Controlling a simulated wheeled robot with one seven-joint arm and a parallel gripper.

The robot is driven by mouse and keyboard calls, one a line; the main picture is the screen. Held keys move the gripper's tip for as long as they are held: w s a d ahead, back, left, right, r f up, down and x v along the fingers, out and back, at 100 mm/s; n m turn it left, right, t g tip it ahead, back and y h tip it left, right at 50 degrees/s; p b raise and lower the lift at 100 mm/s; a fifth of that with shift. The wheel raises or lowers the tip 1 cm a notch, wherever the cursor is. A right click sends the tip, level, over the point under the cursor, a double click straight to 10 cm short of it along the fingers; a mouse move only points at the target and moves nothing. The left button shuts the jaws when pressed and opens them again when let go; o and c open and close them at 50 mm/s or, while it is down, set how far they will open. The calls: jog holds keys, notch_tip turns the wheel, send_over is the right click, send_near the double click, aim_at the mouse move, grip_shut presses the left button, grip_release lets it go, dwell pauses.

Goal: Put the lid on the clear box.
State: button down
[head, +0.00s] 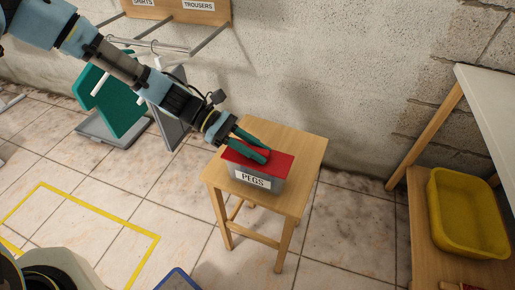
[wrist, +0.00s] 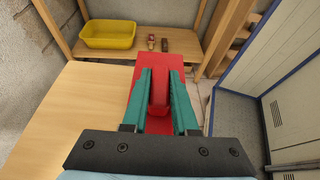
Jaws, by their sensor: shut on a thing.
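The red lid (head: 282,163) lies level over the top of the clear box (head: 272,185), which looks grey and carries a "PEGS" label. The box stands upright on a small wooden table (head: 300,145). My gripper (head: 268,153) is above the lid, with its green fingers shut on the lid's raised red handle. In the wrist view, my gripper (wrist: 160,80) has the handle (wrist: 159,95) between its fingers, and the lid (wrist: 147,70) hides the box below. I cannot tell whether the lid's edge is fully seated on the rim.
A yellow tub (head: 468,215) sits on a low wooden shelf at the right. In the wrist view, two small items (wrist: 158,44) lie beside the tub. A rough wall (head: 340,70) stands behind the table. Bare tabletop surrounds the box.

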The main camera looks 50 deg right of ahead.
aim_at(257, 149)
jog(key=shift+f, duration=0.25)
jog(key=shift+c, duration=0.6)
grip_release()
notch_tip(257, 149, up, 5)
jog(key=p, duration=0.4)
dwell(0.4)
dwell(0.5)
